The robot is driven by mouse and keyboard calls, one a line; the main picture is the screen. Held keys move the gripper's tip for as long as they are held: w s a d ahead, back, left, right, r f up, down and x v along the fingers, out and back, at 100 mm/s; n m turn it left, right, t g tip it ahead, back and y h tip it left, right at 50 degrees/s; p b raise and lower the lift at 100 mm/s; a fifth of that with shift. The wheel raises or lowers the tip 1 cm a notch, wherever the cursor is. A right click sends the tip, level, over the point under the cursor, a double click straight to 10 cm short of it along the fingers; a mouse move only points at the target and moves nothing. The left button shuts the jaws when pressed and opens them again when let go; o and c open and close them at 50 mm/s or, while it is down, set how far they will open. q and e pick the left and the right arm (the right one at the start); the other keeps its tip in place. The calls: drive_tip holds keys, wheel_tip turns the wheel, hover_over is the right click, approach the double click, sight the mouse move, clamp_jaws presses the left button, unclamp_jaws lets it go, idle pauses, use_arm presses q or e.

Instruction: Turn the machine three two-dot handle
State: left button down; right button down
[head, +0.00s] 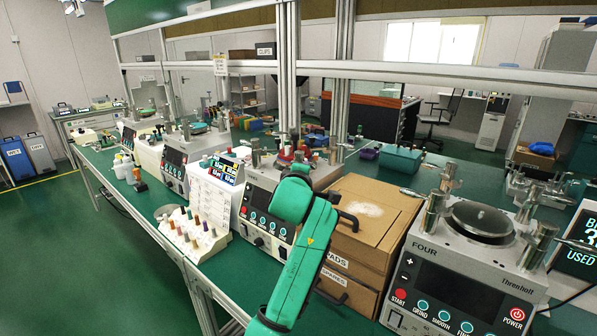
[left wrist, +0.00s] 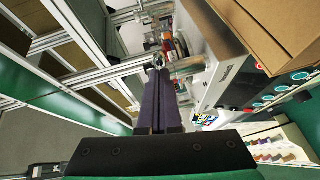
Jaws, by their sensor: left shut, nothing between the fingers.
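The third machine (head: 262,180), a grey-white box with a row of teal buttons, stands mid-bench, partly behind my green arm. Its name is covered. Metal handles (head: 256,150) stand on its top; dots on them are too small to read. In the left wrist view, the machine's panel (left wrist: 240,85) is at the right. My left gripper (left wrist: 156,75) is shut and empty, its dark fingers pointing at a silver cylindrical handle (left wrist: 187,66). The tips look close to it; I cannot tell whether they touch. In the head view my arm hides this gripper. My right gripper is not in view.
Wooden drawer boxes (head: 370,215) stand right of this machine, then machine FOUR (head: 455,275). Aluminium frame posts (head: 288,75) and a cross rail run behind the bench.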

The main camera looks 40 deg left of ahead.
use_arm(q)
drive_tip(key=shift+w+d+y+b, duration=0.35)
drive_tip(key=shift+w+d, duration=0.35)
drive_tip(key=shift+w, duration=0.25)
